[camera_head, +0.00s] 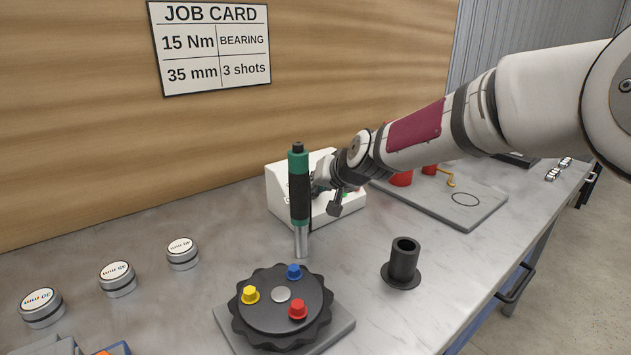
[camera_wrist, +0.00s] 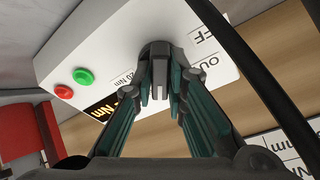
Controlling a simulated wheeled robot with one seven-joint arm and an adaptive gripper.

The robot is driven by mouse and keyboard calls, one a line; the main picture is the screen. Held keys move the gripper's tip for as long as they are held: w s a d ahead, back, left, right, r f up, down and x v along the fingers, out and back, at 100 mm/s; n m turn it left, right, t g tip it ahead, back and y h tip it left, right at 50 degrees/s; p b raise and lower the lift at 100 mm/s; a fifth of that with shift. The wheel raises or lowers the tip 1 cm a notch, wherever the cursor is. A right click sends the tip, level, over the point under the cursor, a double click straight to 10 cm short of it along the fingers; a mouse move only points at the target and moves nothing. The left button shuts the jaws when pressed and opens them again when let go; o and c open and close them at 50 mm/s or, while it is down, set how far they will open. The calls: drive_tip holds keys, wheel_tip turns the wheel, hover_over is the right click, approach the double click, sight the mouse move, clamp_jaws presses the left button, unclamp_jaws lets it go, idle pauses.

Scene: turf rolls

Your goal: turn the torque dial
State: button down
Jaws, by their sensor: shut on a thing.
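The torque dial (camera_wrist: 157,50) is a dark grey knob on the face of a white control box (camera_wrist: 105,40). In the wrist view my gripper (camera_wrist: 163,90) has its green-padded fingers on both sides of the knob and is shut on it. Printed labels beside the dial are partly covered. In the head view the white box (camera_head: 282,190) stands near the wall, with my gripper (camera_head: 337,192) at its front; the dial is hidden there.
A green-and-black upright tool (camera_head: 299,185) stands before the box. A black turntable (camera_head: 270,318) with coloured knobs, a black flanged sleeve (camera_head: 403,265) and several silver discs (camera_head: 117,277) are on the bench. Red (camera_wrist: 64,92) and green (camera_wrist: 83,77) buttons sit near the dial.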

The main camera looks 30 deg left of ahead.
drive_tip(key=shift+m+h+p, duration=0.3)
drive_tip(key=shift+m+p, duration=0.45)
drive_tip(key=shift+m, duration=0.25)
drive_tip(key=c, duration=1.6)
unclamp_jaws()
drive_tip(key=v, duration=1.2)
drive_tip(key=shift+f, duration=0.15)
drive_tip(key=shift+s, duration=0.1)
